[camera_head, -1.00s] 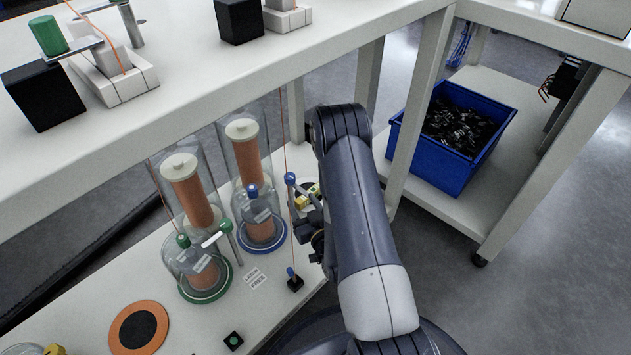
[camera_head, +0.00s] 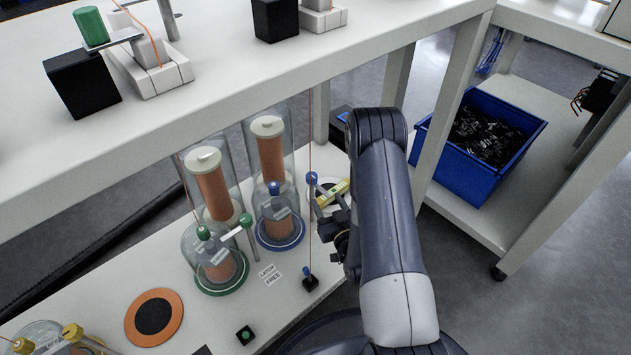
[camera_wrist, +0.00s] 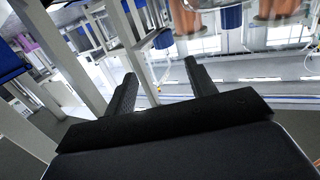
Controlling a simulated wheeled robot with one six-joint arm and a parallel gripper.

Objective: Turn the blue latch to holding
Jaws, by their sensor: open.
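A blue ball-ended grey lever (camera_head: 311,178) stands beside an orange cord in the head view. Below it, a small black block with a blue knob (camera_head: 309,281) sits on the lower bench. I cannot tell for certain which of these is the blue latch. A label (camera_head: 270,274) reading "LATCH FREE" lies left of the block. My gripper (camera_head: 331,226) is close to the lever, partly hidden by my forearm; contact cannot be told. In the wrist view my gripper (camera_wrist: 161,76) is open with nothing between its fingers, and a blue cylindrical part (camera_wrist: 163,39) shows beyond them.
Glass jars with a green base (camera_head: 222,285) and a blue base (camera_head: 281,240) stand left of my gripper. A shelf edge (camera_head: 250,100) runs above them. A yellow part (camera_head: 333,193) is behind the lever. A blue bin (camera_head: 470,178) stands at right.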

